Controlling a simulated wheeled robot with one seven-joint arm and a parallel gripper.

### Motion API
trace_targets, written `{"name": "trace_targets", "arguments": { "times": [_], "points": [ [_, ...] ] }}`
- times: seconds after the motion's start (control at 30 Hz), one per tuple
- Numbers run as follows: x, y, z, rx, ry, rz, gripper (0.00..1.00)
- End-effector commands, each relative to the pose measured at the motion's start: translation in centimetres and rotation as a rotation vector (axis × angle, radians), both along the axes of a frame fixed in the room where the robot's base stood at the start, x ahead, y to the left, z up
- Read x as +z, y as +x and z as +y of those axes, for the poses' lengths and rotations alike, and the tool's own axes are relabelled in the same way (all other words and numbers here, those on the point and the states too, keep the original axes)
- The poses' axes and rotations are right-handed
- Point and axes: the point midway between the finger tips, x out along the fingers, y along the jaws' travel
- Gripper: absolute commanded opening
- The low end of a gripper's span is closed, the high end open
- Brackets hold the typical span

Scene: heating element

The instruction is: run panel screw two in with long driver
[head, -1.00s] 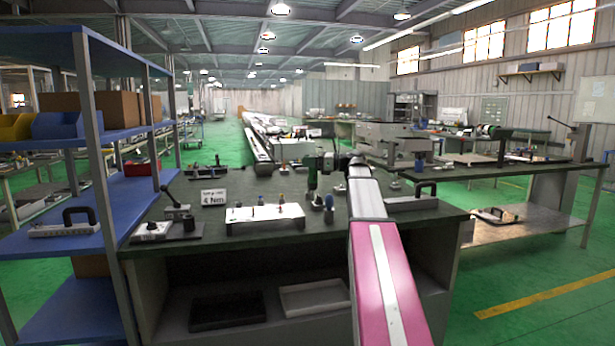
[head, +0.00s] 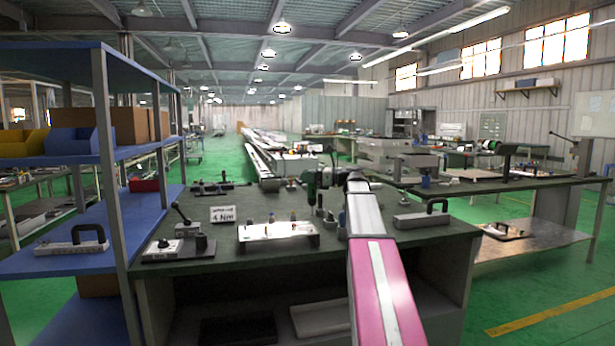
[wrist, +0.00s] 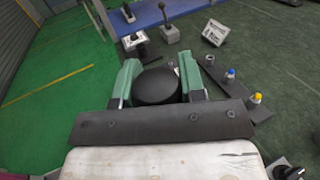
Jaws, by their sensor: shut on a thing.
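My gripper (wrist: 158,85) has its two green fingers closed on both sides of a round black thing (wrist: 157,88), seen end-on in the wrist view. It looks like the top of a driver; its shaft and tip are hidden below. In the head view my gripper (head: 318,180) shows as green and dark parts above the bench, left of my arm's end. A pale panel plate (head: 300,239) with small upright pieces lies on the bench to its left. I cannot make out panel screw two or a tip touching it.
The dark bench (head: 400,240) also holds a 4 Nm sign (head: 222,214), a lever fixture (head: 180,245) and a handled block (head: 422,217). A strip (wrist: 235,85) with blue- and yellow-topped pieces lies right of my gripper in the wrist view. A blue shelf (head: 60,262) stands left.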

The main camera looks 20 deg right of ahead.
Motion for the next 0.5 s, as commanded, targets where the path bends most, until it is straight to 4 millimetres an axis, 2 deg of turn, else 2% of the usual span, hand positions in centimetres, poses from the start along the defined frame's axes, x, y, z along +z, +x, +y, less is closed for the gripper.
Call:
{"name": "trace_targets", "arguments": {
  "times": [0.5],
  "points": [
    [-3.8, 0.0, 0.0, 0.000, 0.001, 0.001, 0.00]
  ]
}}
